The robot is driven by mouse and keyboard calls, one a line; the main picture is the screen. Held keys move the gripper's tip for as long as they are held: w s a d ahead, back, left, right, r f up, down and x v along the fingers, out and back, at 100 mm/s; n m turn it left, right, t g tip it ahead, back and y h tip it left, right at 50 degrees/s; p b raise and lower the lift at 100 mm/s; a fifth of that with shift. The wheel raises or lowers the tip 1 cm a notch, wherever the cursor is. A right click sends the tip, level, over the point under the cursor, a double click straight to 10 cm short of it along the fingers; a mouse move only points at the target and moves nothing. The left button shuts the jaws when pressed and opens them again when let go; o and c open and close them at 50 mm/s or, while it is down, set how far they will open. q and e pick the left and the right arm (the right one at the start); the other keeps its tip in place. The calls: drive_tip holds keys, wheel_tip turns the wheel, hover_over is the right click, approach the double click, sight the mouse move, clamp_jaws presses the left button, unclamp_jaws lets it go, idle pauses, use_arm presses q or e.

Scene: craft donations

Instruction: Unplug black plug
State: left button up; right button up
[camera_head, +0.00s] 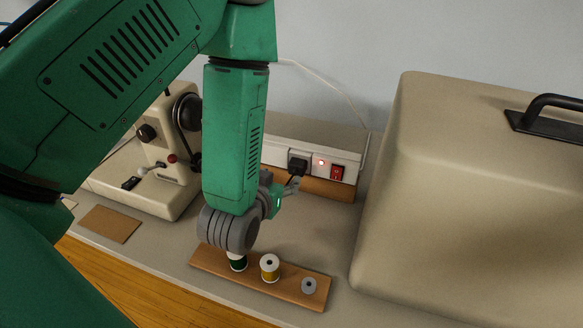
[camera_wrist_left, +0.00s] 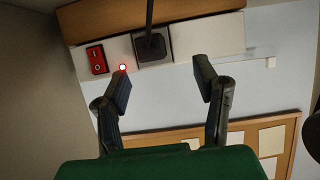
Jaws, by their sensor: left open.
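The black plug (camera_head: 298,161) sits in the white power strip (camera_head: 272,153) along the back wall, beside a lit red lamp and a red switch. In the left wrist view the black plug (camera_wrist_left: 153,47) appears beyond my fingertips, near the upper middle, with a dark cord running up from it. My left gripper (camera_head: 291,187) is open and in front of the strip, close to the plug. The left wrist view shows its two fingers (camera_wrist_left: 163,78) spread wide with nothing between them. My right gripper is in neither view.
A wooden rack (camera_head: 285,286) with thread spools stands below my left wrist. A cream sewing machine (camera_head: 160,165) is at left, and a large beige cover (camera_head: 470,190) with a black handle fills the right. A brown card (camera_head: 110,223) lies at the front left.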

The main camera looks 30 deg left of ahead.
sight(298, 170)
use_arm(q)
drive_tip(key=w, duration=0.1)
drive_tip(key=w+d+b, duration=0.1)
drive_tip(key=w+f, duration=0.1)
drive_tip(key=w, duration=0.1)
drive_tip(key=shift+d+f, duration=0.1)
drive_tip(key=shift+d, duration=0.25)
drive_tip(key=w+a+f, duration=0.1)
drive_tip(key=w, duration=0.1)
drive_tip(key=w+a+f+b, duration=0.1)
drive_tip(key=a, duration=0.1)
drive_tip(key=shift+w+f, duration=0.1)
drive_tip(key=shift+w, duration=0.3)
drive_tip(key=shift+w+d, duration=0.15)
drive_tip(key=shift+d, duration=0.3)
drive_tip(key=shift+d+r, duration=0.25)
drive_tip(key=shift+d, duration=0.15)
drive_tip(key=shift+a+f, duration=0.2)
drive_tip(key=shift+a, duration=0.45)
drive_tip(key=shift+d, duration=0.1)
drive_tip(key=shift+d+r, duration=0.15)
drive_tip(key=shift+d, duration=0.3)
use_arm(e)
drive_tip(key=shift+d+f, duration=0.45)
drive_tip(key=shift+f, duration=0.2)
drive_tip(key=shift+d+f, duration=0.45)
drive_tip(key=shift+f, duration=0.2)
